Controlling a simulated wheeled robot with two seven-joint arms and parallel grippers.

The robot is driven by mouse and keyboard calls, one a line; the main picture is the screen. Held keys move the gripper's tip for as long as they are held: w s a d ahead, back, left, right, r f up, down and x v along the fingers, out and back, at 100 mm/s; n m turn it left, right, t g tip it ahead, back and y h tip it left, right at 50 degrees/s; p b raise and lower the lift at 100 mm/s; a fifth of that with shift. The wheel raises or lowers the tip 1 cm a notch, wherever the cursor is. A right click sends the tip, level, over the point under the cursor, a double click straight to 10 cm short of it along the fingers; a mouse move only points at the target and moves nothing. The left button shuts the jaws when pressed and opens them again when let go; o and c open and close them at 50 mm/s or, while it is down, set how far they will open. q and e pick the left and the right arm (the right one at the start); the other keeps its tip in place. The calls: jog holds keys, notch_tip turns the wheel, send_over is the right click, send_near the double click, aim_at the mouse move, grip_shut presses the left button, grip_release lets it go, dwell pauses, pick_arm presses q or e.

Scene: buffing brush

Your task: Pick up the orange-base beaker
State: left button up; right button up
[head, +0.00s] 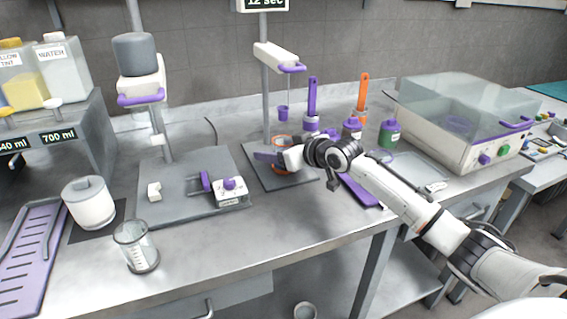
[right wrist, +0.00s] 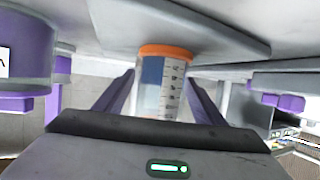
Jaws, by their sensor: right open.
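The orange-base beaker (right wrist: 165,82) is clear with printed graduations and a blue patch. In the right wrist view it stands between the two purple fingers of my right gripper (right wrist: 160,92), with its orange base toward the top of that picture. In the head view the beaker (head: 281,140) is on the dark plate of the stand, partly hidden by my right gripper (head: 268,157). That gripper is open around the beaker; I cannot tell whether a finger touches it. My left gripper is not in view.
The stand's plate (head: 290,181) has a post and an overhead arm (head: 275,56) above the beaker. Purple and orange brushes (head: 362,92), small bottles (head: 390,133) and a clear-lidded machine (head: 465,120) are to the right. A glass beaker (head: 136,247) stands at the front left.

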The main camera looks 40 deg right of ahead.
jog(key=c, duration=1.2)
jog(key=shift+o, duration=0.2)
jog(key=shift+r, duration=0.1)
